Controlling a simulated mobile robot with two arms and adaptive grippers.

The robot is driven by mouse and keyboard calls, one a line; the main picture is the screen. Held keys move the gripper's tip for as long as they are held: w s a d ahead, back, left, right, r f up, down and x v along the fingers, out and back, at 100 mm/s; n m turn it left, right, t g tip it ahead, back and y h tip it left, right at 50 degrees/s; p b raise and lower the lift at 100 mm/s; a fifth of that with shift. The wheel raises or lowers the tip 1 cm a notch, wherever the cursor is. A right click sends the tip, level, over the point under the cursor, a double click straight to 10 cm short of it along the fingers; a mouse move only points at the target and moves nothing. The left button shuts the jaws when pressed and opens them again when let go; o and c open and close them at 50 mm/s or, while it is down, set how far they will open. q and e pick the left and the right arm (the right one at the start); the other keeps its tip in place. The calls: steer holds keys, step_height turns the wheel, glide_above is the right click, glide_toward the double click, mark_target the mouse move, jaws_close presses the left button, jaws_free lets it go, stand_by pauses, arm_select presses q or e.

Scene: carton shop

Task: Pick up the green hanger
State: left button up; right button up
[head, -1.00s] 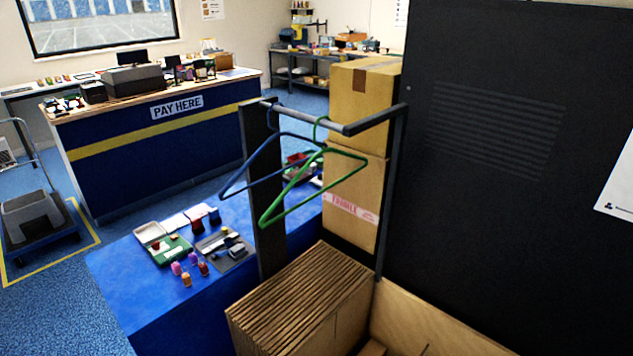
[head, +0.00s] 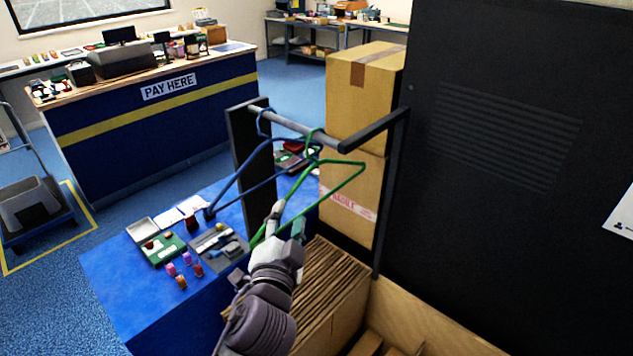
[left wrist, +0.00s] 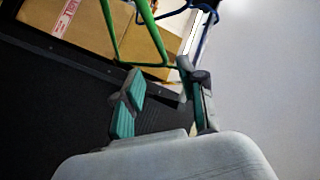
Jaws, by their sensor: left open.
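The green hanger (head: 347,181) hangs by its hook from a grey rail (head: 300,128), with its lower left end hidden behind my left gripper in the head view. A blue hanger (head: 238,172) hangs beside it, to its left. My left gripper (head: 287,222) is open at the lower part of the green hanger. In the left wrist view the gripper's two fingers (left wrist: 160,90) are apart. The green hanger (left wrist: 112,30) shows just beyond them there, with its lower bar near the fingertips. I cannot tell whether the fingers touch it. My right gripper is not in view.
Stacked cartons (head: 362,100) stand behind the rail. Flat cardboard (head: 325,295) stands upright below it. A blue table (head: 115,275) with small items is at the left. A large black panel (head: 510,200) closes off the right side.

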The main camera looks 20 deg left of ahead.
mark_target(293, 192)
arm_select(q)
steer(key=x, duration=0.3)
steer(key=shift+w+a+r+p, duration=0.1)
steer(key=shift+r+p, duration=0.05)
steer(key=shift+p, duration=0.25)
steer(key=shift+w+a, duration=0.1)
steer(key=shift+w, duration=0.2)
steer(key=shift+w+a+r+p, duration=0.1)
steer(key=shift+w+a+p, duration=0.05)
steer(key=shift+w+p, duration=0.35)
steer(key=p+x, duration=0.2)
steer(key=x, duration=0.1)
steer(key=shift+w+a, duration=0.25)
steer(key=shift+w, duration=0.05)
steer(key=shift+w+a+f, duration=0.15)
steer(key=shift+w+f, duration=0.1)
steer(key=shift+w, duration=0.15)
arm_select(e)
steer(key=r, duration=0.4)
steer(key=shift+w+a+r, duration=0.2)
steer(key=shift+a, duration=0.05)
arm_select(q)
steer(key=shift+s, duration=0.1)
steer(key=shift+c, duration=0.2)
steer(key=shift+c, duration=1.3)
jaws_close()
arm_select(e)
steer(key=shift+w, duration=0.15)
